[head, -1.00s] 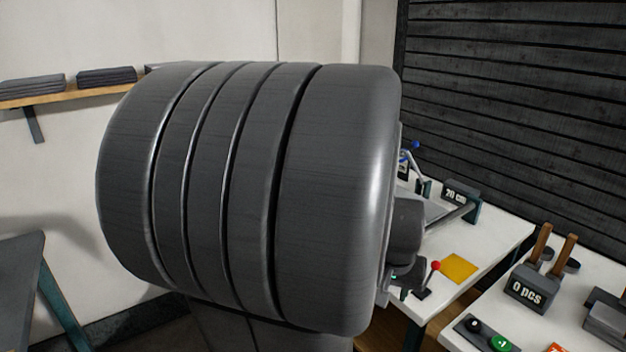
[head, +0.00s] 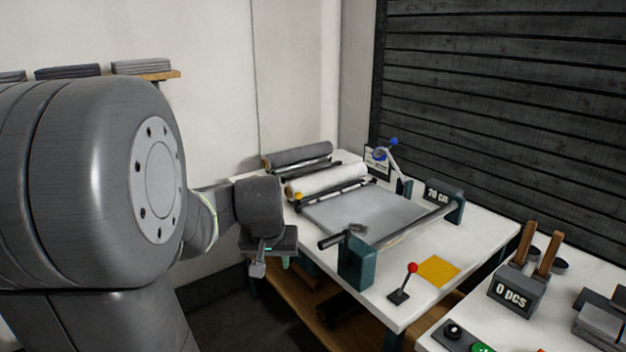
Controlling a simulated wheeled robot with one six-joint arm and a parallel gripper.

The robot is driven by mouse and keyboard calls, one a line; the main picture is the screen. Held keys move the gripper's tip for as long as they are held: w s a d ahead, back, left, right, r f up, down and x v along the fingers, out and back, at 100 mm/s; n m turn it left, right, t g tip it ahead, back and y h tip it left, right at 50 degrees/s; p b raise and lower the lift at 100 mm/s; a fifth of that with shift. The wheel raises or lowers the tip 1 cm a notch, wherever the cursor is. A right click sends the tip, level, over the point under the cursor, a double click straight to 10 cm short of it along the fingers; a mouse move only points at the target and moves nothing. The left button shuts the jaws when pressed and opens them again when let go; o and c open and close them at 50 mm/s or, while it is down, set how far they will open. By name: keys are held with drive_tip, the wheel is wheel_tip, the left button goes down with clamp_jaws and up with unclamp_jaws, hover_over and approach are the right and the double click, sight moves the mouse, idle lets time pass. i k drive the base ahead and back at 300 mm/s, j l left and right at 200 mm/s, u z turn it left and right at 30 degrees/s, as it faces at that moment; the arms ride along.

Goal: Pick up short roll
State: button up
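My gripper (head: 268,264) hangs at the left side of the white worktable, pointing down and clear of the rolls. Its fingers are small and partly lost against the background, so I cannot tell if they are open. I see nothing held in it. A grey roll (head: 298,155) lies on the back left of the table. A white roll (head: 328,180) lies in front of it. A dark roll (head: 342,310) shows partly on the wooden lower shelf. I cannot tell which of these is the short roll.
The worktable (head: 405,308) carries a grey sheet (head: 365,212), a bar (head: 410,226) on teal blocks, a red-knobbed lever (head: 410,280) and a yellow square (head: 438,271). A second table with a "0 pcs" block (head: 515,295) stands at right. A wall shelf (head: 165,75) is at left.

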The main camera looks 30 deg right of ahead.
sight(318, 183)
drive_tip(key=i+j+z, duration=0.1)
drive_tip(key=i+z, duration=0.15)
drive_tip(key=i, duration=1.2)
drive_tip(key=i+z, duration=0.4)
drive_tip(key=i+j+z, duration=0.15)
drive_tip(key=i+z, duration=0.25)
drive_tip(key=i+j+z, duration=0.35)
drive_tip(key=i+l+z, duration=0.15)
drive_tip(key=i+z, duration=0.25)
drive_tip(key=i, duration=0.1)
